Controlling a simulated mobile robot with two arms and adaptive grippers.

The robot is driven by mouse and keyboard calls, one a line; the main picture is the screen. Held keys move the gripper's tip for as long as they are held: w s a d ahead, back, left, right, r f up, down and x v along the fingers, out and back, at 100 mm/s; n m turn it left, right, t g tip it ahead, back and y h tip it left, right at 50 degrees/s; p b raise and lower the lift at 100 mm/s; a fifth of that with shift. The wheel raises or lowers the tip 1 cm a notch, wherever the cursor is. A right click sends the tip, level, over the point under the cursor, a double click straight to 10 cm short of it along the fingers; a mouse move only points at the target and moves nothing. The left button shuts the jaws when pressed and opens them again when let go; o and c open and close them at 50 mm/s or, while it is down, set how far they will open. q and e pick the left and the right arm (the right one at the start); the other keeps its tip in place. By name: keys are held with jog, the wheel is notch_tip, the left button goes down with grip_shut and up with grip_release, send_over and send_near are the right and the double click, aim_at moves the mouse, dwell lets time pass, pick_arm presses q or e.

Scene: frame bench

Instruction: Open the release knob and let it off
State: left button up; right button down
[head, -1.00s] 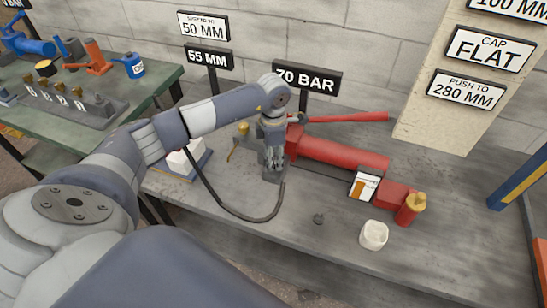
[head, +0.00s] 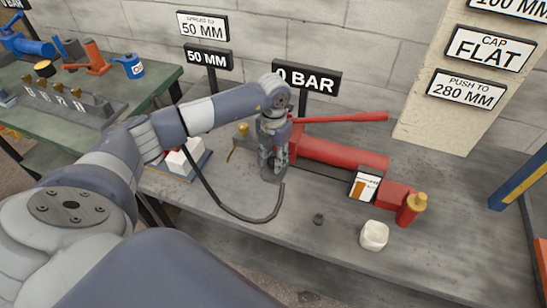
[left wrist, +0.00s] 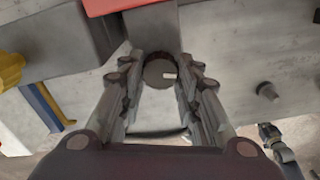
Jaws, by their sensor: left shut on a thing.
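The red hand pump (head: 340,153) lies on the grey bench with its long red handle (head: 345,118) reaching right. My left gripper (head: 270,168) points down at the pump's left end block. In the left wrist view the fingers (left wrist: 160,75) are shut around the release knob (left wrist: 157,74), a dark round knob with a small white mark. In the head view my gripper hides the knob. The gauge sign (head: 306,78) above the pump reads 0 BAR, and the small sign (head: 207,60) left of it reads 50 MM. My right gripper is not in view.
A black hose (head: 228,208) loops in front of the pump. A white cup-like piece (head: 374,235), a small dark part (head: 318,219) and a red cylinder with a yellow top (head: 410,210) are on the bench. The bench front is mostly clear.

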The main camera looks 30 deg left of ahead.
pick_arm(q)
jog(key=shift+n, duration=0.5)
jog(key=o, duration=1.1)
jog(key=shift+c, duration=0.2)
notch_tip(320, 180, up, 12)
